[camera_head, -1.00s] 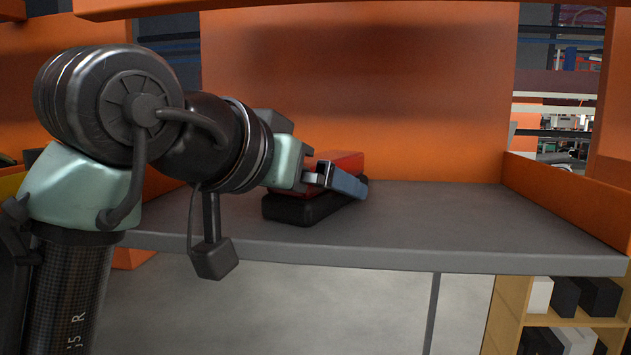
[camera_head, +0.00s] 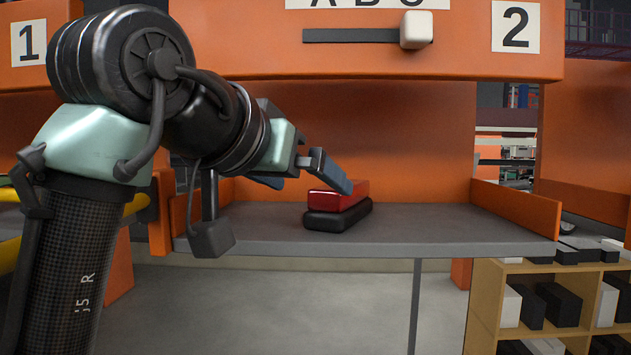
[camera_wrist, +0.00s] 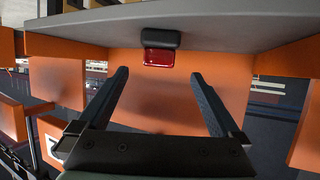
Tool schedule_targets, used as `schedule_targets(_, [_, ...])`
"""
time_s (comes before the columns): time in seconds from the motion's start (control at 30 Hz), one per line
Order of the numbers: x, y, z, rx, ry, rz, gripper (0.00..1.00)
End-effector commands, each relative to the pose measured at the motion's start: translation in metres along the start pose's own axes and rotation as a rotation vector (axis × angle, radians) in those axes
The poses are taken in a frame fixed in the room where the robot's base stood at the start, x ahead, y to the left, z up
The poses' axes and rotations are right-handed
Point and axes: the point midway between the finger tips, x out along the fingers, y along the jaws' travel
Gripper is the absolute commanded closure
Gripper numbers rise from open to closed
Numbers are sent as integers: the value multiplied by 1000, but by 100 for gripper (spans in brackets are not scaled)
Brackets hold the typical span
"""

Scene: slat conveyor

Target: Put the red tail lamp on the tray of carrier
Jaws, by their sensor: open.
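The red tail lamp (camera_head: 345,197), glossy red over a black lower part, lies on a grey shelf (camera_head: 440,228) with orange walls. In the wrist view, which looks upside down, the lamp (camera_wrist: 158,58) shows beyond the fingers, roughly centred between them. My gripper (camera_head: 309,184) is open and empty, at the lamp's left and slightly above it in the head view. One finger overlaps the lamp's top edge in the picture; the wrist view (camera_wrist: 159,76) shows a gap between fingertips and lamp. I cannot tell which surface is the carrier's tray.
An orange panel stands behind the shelf, and an orange beam with number signs (camera_head: 515,27) crosses above it. A low orange side wall (camera_head: 515,208) bounds the shelf's right end. A wooden rack (camera_head: 540,300) with black and white boxes stands lower right. The shelf right of the lamp is clear.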

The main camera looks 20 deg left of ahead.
Motion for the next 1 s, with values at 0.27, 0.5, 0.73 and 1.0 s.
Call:
schedule_targets(0.27, [12, 24, -8, 12, 106, 25, 0])
schedule_targets(0.5, [2, 111, -31, 13, 597, 47, 0])
schedule_targets(0.73, [-79, 158, -17, 7, 1014, -50, 0])
schedule_targets(1.0, [-137, 172, 0, 31, 1202, -134, 0])
